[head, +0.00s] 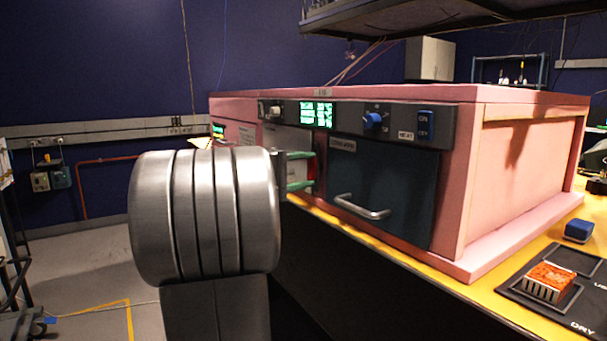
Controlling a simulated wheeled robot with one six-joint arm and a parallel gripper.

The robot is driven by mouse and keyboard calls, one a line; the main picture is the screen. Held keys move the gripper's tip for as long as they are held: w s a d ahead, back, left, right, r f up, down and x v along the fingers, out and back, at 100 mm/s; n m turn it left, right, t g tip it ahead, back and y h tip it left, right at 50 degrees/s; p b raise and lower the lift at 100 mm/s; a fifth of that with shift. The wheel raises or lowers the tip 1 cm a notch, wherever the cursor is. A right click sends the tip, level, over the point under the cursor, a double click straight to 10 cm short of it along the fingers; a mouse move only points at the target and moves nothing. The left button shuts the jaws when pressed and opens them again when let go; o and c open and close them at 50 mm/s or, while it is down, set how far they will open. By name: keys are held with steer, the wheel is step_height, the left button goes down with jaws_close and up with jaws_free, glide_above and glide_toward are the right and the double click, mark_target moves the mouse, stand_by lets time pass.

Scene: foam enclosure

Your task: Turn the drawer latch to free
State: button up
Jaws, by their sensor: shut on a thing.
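The dark drawer (385,185) is closed in the front of a pink foam enclosure (470,190), with a metal bar handle (361,207) low on its face. My gripper (309,171) is just left of the drawer, its green-edged fingers one above the other. It is shut on a small part with red showing between the fingertips, which appears to be the drawer latch (311,171). Most of the latch is hidden by the fingers, so its angle cannot be read. My large grey arm joint hides the area to the left.
Above the drawer is a control strip with a green display (316,114), a blue knob (373,121) and a blue switch (425,124). On the yellow bench at right are a dark tray (575,262), an orange finned block (550,279) and a blue block (579,230).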

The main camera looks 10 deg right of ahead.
steer(key=o, duration=1)
steer(key=shift+a, duration=0.1)
steer(key=p+v, duration=0.2)
steer(key=v, duration=1.1)
steer(key=shift+s+a, duration=0.15)
steer(key=shift+a, duration=0.15)
steer(key=b+x, duration=0.2)
steer(key=x, duration=1.2)
